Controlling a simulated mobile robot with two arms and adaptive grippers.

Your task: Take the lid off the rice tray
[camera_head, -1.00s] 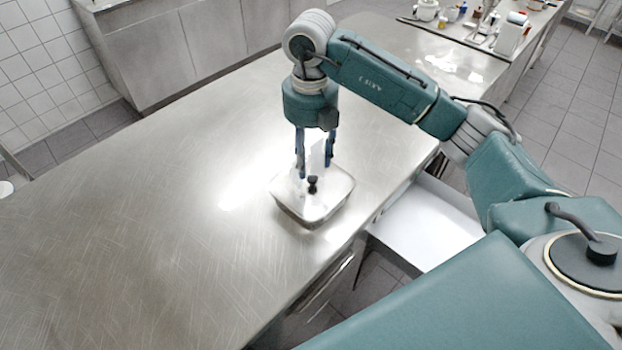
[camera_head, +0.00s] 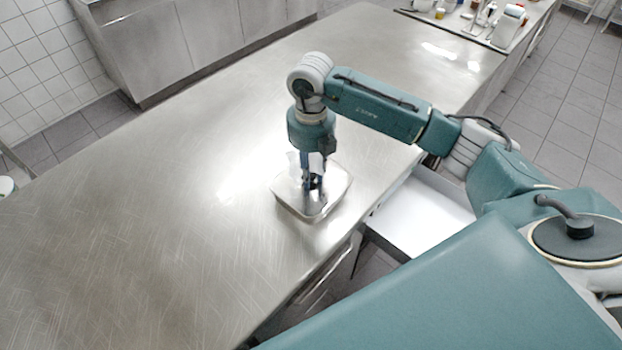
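The rice tray (camera_head: 309,214) is a small metal tray with rounded corners, on the steel table near its front edge. Its pale, shiny lid (camera_head: 331,195) lies on it, with a dark knob in the middle. My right gripper (camera_head: 313,184) points straight down over the lid, with its fingertips at the knob. The fingers stand close together around the knob and partly hide it; whether they grip it cannot be told. My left gripper is not in view. The inside of the tray is hidden.
The steel table (camera_head: 150,215) is bare to the left and behind. An open white drawer (camera_head: 420,215) sticks out below the table's right edge. A far counter (camera_head: 470,22) at the upper right holds bottles and small items. Steel cabinets (camera_head: 190,40) stand at the back.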

